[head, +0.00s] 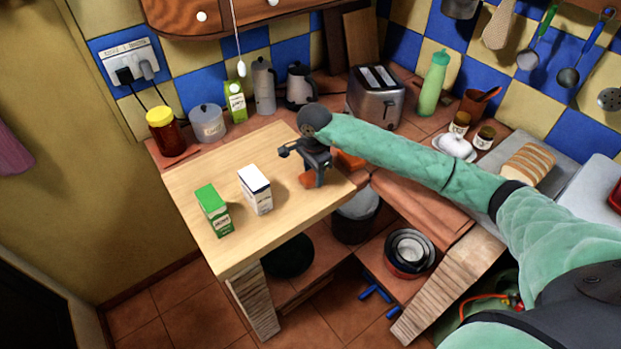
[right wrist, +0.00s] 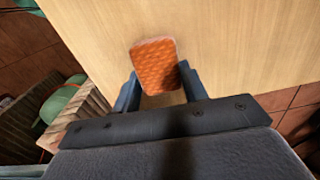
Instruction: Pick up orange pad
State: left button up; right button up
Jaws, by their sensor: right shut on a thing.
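The orange pad (right wrist: 155,62) has a patterned face and rounded corners. In the right wrist view it is between the fingers of my right gripper (right wrist: 159,84), which is shut on it, with pale wood behind. In the head view my right gripper (head: 316,178) points down over the right part of the wooden table. A small orange-brown part of the pad (head: 307,180) shows beside the fingers there. Whether the pad touches the wood is hard to tell. My left gripper is not in view.
On the wooden table (head: 215,165) stand a green carton (head: 213,211) and a white carton (head: 256,190), left of my gripper. An orange thing (head: 349,160) shows just behind the gripper. A toaster (head: 376,97) and jars line the back counter.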

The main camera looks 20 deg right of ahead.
jog(key=shift+r, duration=0.45)
jog(key=r, duration=0.2)
jog(key=d+r, duration=0.1)
jog(key=shift+s+r, duration=0.35)
jog(key=shift+r, duration=0.05)
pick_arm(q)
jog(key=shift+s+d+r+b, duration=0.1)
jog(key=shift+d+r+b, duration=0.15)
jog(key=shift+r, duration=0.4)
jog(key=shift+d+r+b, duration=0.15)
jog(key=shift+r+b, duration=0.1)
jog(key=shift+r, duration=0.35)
pick_arm(e)
jog(key=s+d+r, duration=0.6)
jog(key=s+d, duration=0.1)
jog(key=shift+d+r, duration=0.15)
jog(key=shift+d, duration=0.15)
jog(key=shift+s, duration=0.1)
